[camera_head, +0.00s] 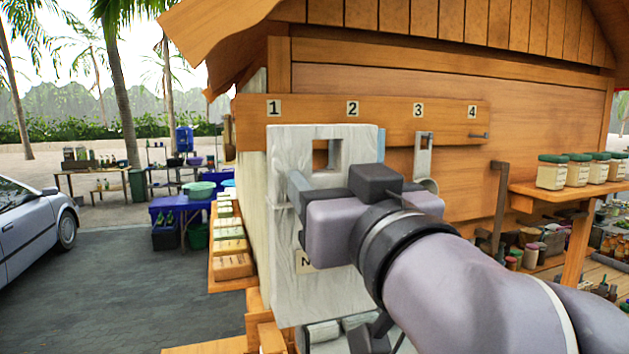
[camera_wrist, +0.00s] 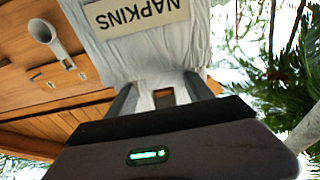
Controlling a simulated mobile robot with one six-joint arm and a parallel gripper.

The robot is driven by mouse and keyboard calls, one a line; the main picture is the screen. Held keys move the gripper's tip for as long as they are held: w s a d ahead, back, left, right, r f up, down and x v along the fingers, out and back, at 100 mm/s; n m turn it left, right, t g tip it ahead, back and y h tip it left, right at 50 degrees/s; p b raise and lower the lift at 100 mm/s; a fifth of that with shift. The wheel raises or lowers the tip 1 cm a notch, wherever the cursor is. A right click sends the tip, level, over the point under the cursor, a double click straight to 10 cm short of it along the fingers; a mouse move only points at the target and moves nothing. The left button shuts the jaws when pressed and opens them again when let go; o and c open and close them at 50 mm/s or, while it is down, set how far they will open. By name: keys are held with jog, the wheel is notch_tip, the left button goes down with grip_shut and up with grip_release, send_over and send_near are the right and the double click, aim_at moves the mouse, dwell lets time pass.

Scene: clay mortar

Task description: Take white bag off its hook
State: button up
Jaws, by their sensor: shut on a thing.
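The white bag (camera_head: 293,147) is a tall, pale, wrinkled sack with a square cut-out near its top. It hangs upright in front of the wooden board (camera_head: 387,131), below numbers 1 and 2. My gripper (camera_head: 338,168) is shut on its upper part, with one finger at each side. In the wrist view the bag (camera_wrist: 180,50) appears upside down, with a NAPKINS label (camera_wrist: 135,16). Wood shows through the cut-out. The bag's own hook is hidden, so I cannot tell whether the bag still rests on it.
A pale scoop (camera_head: 423,158) hangs under number 3. The hook (camera_head: 479,135) under number 4 is bare. Several green-lidded jars (camera_head: 552,172) stand on a shelf at the right. Stacked boxes (camera_head: 232,265) line the stall's left side. Open paving lies farther left.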

jog(key=shift+s+d+r+p, duration=0.1)
jog(key=shift+s+d+p, duration=0.1)
jog(key=shift+s+p, duration=0.4)
jog(key=shift+s+d+r+p, duration=0.15)
jog(key=shift+s+p, duration=0.3)
jog(key=shift+s, duration=0.25)
jog(key=shift+s+d+p, duration=0.2)
jog(key=shift+s+p, duration=0.35)
jog(key=shift+s, duration=0.1)
jog(key=shift+s+d+f, duration=0.15)
jog(key=shift+s+f, duration=0.1)
jog(key=shift+s, duration=0.2)
